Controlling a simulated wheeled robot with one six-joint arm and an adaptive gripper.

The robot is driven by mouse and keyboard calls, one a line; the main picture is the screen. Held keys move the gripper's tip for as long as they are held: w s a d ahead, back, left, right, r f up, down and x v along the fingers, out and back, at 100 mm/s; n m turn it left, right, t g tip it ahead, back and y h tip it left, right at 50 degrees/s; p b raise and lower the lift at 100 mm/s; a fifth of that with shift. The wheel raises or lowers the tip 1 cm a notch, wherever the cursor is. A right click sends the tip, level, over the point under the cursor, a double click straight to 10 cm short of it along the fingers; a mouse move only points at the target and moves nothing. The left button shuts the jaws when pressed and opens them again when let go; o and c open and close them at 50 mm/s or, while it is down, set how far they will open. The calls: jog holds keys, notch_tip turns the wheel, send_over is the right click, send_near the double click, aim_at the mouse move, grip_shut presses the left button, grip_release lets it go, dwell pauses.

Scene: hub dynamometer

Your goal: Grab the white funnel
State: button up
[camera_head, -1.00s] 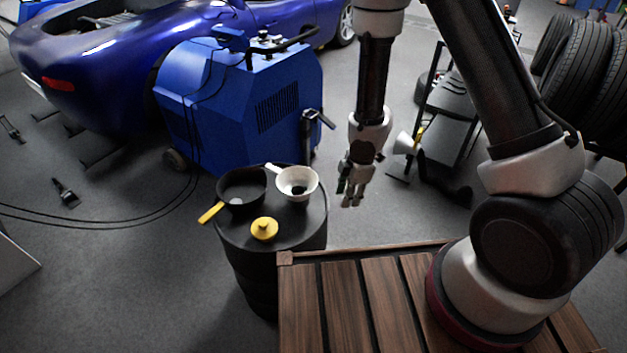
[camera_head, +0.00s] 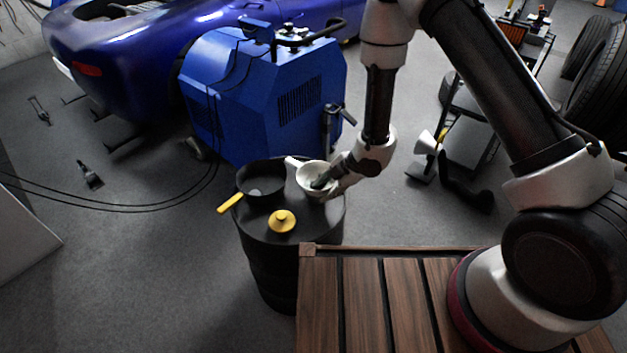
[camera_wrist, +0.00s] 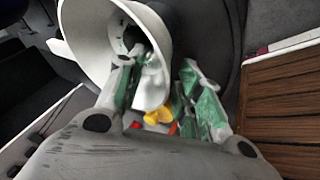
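The white funnel (camera_head: 306,178) sits on top of a black drum (camera_head: 320,228), its tab pointing to the upper left. My gripper (camera_head: 323,184) has come in from the right at the funnel's near right rim. In the wrist view the funnel's wide mouth (camera_wrist: 88,38) fills the upper left. There, my gripper (camera_wrist: 160,88) straddles the funnel's wall, with one finger inside the mouth and the other outside. The fingers look apart, with a gap between the outer finger and the wall. Part of the funnel is hidden by the fingers.
A black pan (camera_head: 265,197) with a yellow handle stands left of the funnel on the drum. A yellow lidded piece (camera_head: 282,221) lies in front. A blue machine (camera_head: 235,95) stands behind the drum; a slatted wooden surface (camera_head: 365,300) is at the front right.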

grip_shut()
dwell(0.3)
